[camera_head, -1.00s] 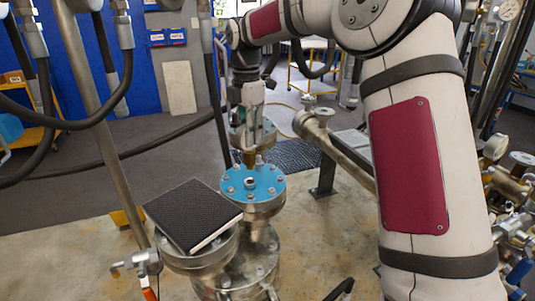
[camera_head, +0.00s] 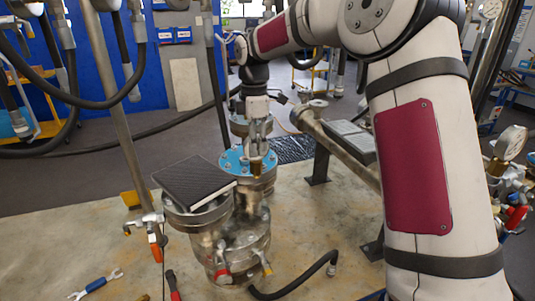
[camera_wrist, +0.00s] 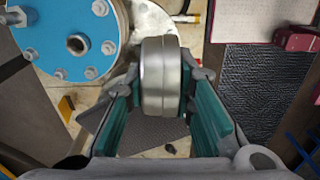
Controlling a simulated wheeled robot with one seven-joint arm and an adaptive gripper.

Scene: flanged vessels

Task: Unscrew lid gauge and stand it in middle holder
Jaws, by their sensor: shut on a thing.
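My gripper (camera_head: 257,140) is shut on the gauge. In the wrist view the gauge (camera_wrist: 160,75) is a round steel body, seen edge-on between the green-sided fingers (camera_wrist: 160,95). In the head view its brass-coloured lower end (camera_head: 256,165) hangs below the fingers. The blue bolted lid (camera_head: 233,160) lies on the flanged vessel just behind and left of the gauge. The wrist view shows the lid (camera_wrist: 60,35) at upper left with its central port (camera_wrist: 77,44) bare and apart from the gauge. I cannot make out the middle holder for certain in either view.
A hose (camera_head: 300,284), a blue-handled wrench (camera_head: 96,284) and a red-handled tool (camera_head: 173,287) lie in front. A steel pipe (camera_head: 335,145) runs at the right.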

